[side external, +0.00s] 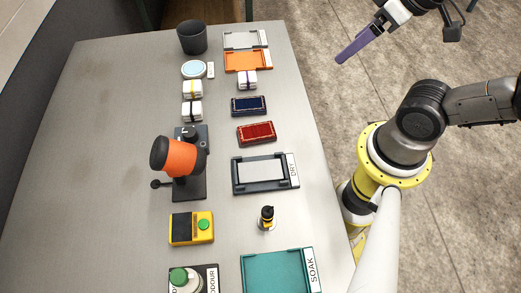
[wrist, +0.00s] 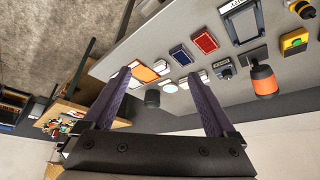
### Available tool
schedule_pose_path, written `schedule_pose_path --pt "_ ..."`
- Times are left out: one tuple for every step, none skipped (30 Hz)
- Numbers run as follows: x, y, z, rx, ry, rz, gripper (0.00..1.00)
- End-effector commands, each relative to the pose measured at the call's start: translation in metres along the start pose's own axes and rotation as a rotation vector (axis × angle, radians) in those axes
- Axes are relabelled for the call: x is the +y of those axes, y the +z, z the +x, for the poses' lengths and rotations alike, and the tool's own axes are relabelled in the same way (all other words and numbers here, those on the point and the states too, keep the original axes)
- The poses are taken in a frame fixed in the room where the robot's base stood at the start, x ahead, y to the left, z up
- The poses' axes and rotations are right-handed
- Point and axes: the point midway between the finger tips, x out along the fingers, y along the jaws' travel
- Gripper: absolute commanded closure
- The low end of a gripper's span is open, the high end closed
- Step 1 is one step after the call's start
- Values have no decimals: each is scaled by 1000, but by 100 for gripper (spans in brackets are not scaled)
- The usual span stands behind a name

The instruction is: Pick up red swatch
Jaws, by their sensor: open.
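The red swatch (side external: 257,132) is a small, flat red rectangle on the grey table, between the dark blue swatch and the tray marked DRY in the side view. It also shows in the wrist view (wrist: 205,43), right of the blue swatch. My gripper (side external: 341,60) is in the air beyond the table's right edge, well apart from the swatch. In the wrist view its two purple fingers (wrist: 158,84) are spread with nothing between them held. In the side view the fingers overlap.
A blue swatch (side external: 248,105) lies just behind the red one. The DRY tray (side external: 238,187), teal SOAK tray (side external: 250,287) and orange tray (side external: 229,62) share its row. An orange-topped device (side external: 182,157) stands to the left. A small bottle (side external: 267,218) and a dark cup (side external: 192,38) stand upright.

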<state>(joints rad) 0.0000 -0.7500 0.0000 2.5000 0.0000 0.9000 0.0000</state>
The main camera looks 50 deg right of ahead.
Motion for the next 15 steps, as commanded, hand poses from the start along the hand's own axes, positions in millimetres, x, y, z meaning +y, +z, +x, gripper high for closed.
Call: schedule_pose_path --pt "0 0 0 0 0 0 0" --pt "0 0 0 0 0 0 0" --pt "0 0 0 0 0 0 0" --pt "0 0 0 0 0 0 0" --pt "0 0 0 0 0 0 0" --pt "0 0 0 0 0 0 0" --pt "0 0 0 0 0 -1 0" --pt "0 0 0 0 0 -4 0" --pt "0 0 0 0 0 -14 0" --pt "0 0 0 -1 0 -26 0" --pt "0 0 -1 0 0 -42 0" --pt "0 -6 -4 11 0 -72 0" --pt "0 -12 -7 17 1 -100 0" --pt "-1 -18 -8 12 -1 -131 0" --pt "-3 -27 -6 -5 -8 -179 0"
